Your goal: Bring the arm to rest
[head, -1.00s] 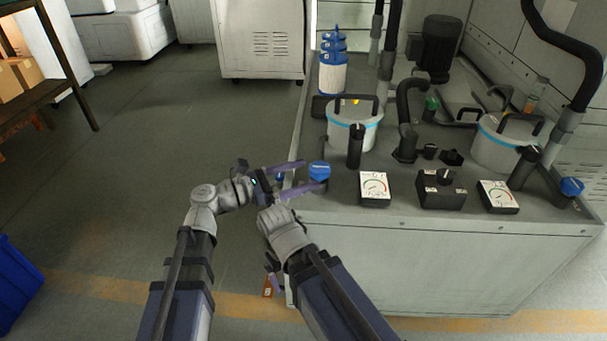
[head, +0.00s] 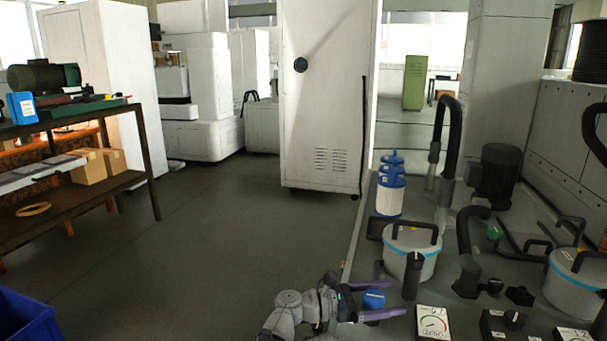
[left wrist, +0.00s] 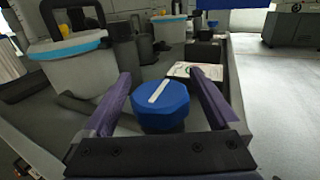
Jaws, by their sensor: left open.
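My left gripper (head: 396,298) is open at the near left corner of the grey machine top. Its two purple fingers stand on either side of a blue knob (head: 374,299). In the left wrist view the blue knob (left wrist: 160,106), with a white bar marking on top, sits between the spread fingers of the left gripper (left wrist: 163,88), with visible gaps on both sides. My right gripper is not in view.
On the machine top stand a white lidded pot (head: 408,265), a black post (head: 411,276), a dial gauge (head: 433,322) and a blue-and-white filter (head: 390,196). A shelf (head: 150,185) and a blue bin (head: 25,318) are at left. The floor (head: 230,235) between is clear.

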